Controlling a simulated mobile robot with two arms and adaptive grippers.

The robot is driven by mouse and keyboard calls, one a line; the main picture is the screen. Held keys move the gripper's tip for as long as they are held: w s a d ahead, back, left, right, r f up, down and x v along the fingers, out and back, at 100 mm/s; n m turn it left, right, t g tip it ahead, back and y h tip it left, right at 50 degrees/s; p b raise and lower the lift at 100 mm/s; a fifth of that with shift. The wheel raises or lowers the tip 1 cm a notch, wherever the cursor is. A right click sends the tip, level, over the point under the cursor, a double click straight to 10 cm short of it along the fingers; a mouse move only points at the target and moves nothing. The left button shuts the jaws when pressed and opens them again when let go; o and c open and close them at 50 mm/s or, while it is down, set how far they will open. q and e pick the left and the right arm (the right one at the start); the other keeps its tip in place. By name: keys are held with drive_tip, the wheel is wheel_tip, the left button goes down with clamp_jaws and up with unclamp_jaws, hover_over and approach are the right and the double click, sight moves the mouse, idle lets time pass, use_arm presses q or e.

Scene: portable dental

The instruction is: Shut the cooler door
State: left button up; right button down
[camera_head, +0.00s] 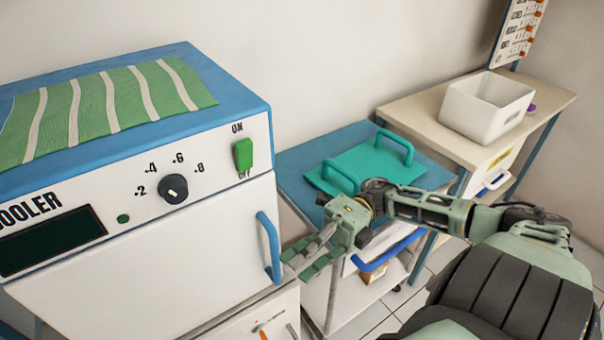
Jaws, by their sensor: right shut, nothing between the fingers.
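The white cooler (215,150) with a blue top stands at the left. Its white door (150,270) fills the lower left and looks flush with the front or nearly so; I cannot tell whether a small gap remains. The blue door handle (269,247) is upright on the door's right side. My right gripper (291,268) is shut and empty, with its fingertips just right of the handle's lower end. I cannot tell whether they touch it. My left gripper is not in view.
A green striped cloth (105,103) lies on the cooler. A cart with a blue top (296,163) and a teal tray (368,165) stands beside it, under my right forearm. A beige table (440,140) with a white bin (487,108) is at the back right.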

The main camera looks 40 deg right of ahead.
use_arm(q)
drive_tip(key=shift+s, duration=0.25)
use_arm(e)
drive_tip(key=d, duration=1.2)
drive_tip(key=shift+w, duration=0.15)
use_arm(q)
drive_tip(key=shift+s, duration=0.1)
